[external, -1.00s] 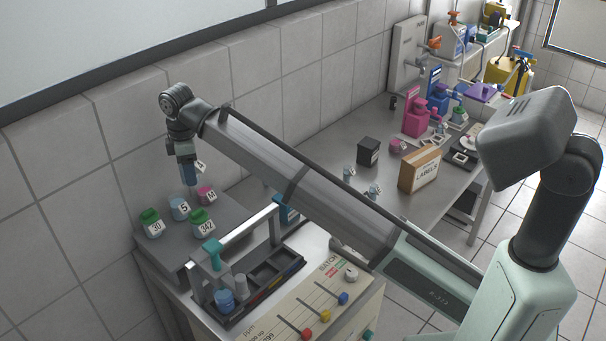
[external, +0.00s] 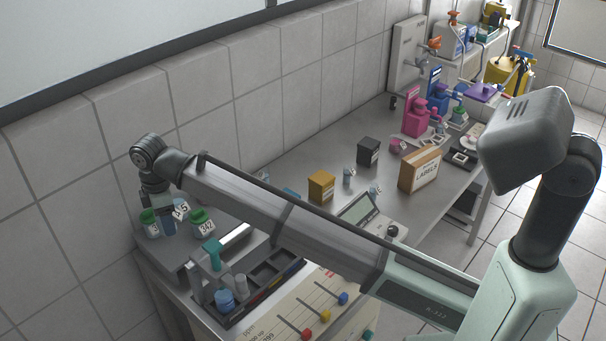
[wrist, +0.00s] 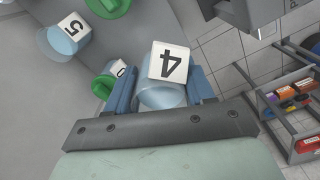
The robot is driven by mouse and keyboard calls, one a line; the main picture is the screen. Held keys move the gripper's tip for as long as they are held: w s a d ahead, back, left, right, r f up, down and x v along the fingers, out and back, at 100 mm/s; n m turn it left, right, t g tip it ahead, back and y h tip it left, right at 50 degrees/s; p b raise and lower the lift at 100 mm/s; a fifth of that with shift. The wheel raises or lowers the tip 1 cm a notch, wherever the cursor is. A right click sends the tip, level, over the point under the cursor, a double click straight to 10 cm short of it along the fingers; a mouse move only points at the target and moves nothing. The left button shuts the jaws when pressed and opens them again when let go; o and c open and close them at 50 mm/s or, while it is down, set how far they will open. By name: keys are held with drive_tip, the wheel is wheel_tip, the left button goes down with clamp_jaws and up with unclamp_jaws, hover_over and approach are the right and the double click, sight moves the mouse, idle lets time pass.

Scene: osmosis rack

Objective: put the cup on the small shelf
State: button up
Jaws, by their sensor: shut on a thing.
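My gripper (wrist: 162,92) is shut on a clear bluish cup (wrist: 160,98) with a white tag marked 4, between its two blue fingers. In the external view my gripper (external: 168,224) is low over the grey raised shelf (external: 188,254) at the left, among the cups there. The held cup's body is mostly hidden there. I cannot tell whether its base touches the shelf. A green-lidded cup (external: 150,222) stands left of my gripper and another, tagged 342 (external: 200,219), stands right. A cup tagged 5 (wrist: 66,40) shows in the wrist view.
A rack with a handle (external: 225,262) holding a blue-lidded vial stands just in front of the shelf. A tiled wall (external: 75,165) is close behind. A yellow box (external: 321,186), a dark box (external: 368,151) and a labels carton (external: 420,170) stand on the bench to the right.

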sight(177, 253)
wheel_tip(177, 253, down, 9)
drive_tip(key=shift+r, duration=0.1)
idle(0.4)
drive_tip(key=shift+f, duration=0.2)
drive_tip(key=o, duration=1)
drive_tip(key=shift+o, duration=0.2)
wheel_tip(177, 253, up, 12)
drive_tip(key=shift+r, duration=0.2)
